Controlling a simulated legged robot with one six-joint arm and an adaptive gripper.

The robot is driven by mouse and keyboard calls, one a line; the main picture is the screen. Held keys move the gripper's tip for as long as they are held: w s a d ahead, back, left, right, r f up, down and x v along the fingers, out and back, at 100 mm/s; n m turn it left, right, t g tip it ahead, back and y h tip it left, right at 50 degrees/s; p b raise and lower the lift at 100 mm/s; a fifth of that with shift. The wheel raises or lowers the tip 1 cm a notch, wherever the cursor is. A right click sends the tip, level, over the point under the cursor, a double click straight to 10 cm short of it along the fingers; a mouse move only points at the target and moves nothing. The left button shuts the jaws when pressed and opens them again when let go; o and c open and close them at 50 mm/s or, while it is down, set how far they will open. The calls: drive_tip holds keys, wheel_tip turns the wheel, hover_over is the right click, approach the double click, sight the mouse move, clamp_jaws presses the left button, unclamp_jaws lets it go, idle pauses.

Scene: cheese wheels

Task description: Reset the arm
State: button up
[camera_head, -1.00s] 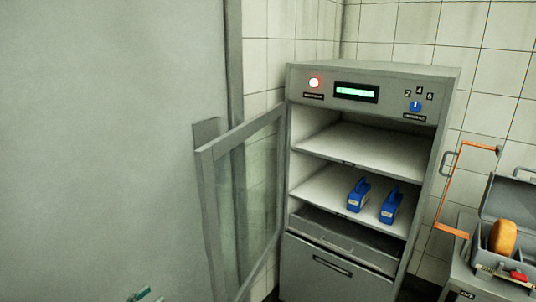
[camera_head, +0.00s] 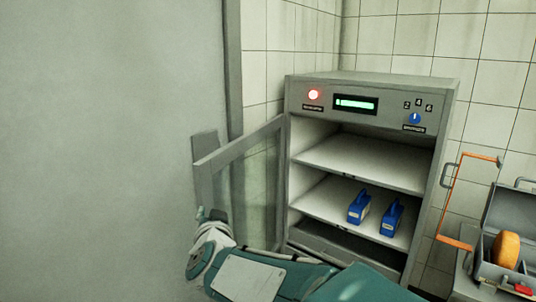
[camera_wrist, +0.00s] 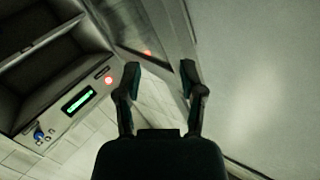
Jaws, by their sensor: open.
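My gripper (camera_wrist: 160,80) shows in the wrist view with its two dark fingers apart and nothing between them. Beyond the fingers are the open glass door and the grey wall panel. In the head view my teal arm crosses the bottom of the picture, in front of the cabinet's lower part. The gripper's fingers cannot be made out clearly there. The grey cabinet (camera_head: 375,82) stands with its glass door (camera_head: 262,180) swung open to the left. It has a lit red button (camera_head: 314,95), a green display (camera_head: 355,104) and a blue knob (camera_head: 414,118).
Two blue objects with handles (camera_head: 359,207) (camera_head: 391,217) stand on the cabinet's lower shelf. The upper shelf (camera_head: 360,163) is empty. At right, an orange cheese wheel (camera_head: 506,250) sits in an open grey case (camera_head: 512,210), near an orange frame-shaped tool (camera_head: 449,200). A grey panel (camera_head: 110,130) fills the left.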

drive_tip(key=s+d+f+g+h, duration=0.1)
drive_tip(key=s+d+f+g, duration=0.2)
drive_tip(key=s+d, duration=0.5)
drive_tip(key=s+d+f+n+g+h, duration=0.1)
drive_tip(key=s+d+f+g, duration=0.2)
drive_tip(key=s+d, duration=0.6)
drive_tip(key=s+d+f+g+h, duration=0.1)
drive_tip(key=s+d+f+g, duration=0.3)
drive_tip(key=s+d, duration=0.5)
drive_tip(key=shift+d+n+h, duration=0.3)
drive_tip(key=shift+d+n, duration=0.1)
drive_tip(key=shift+d, duration=0.2)
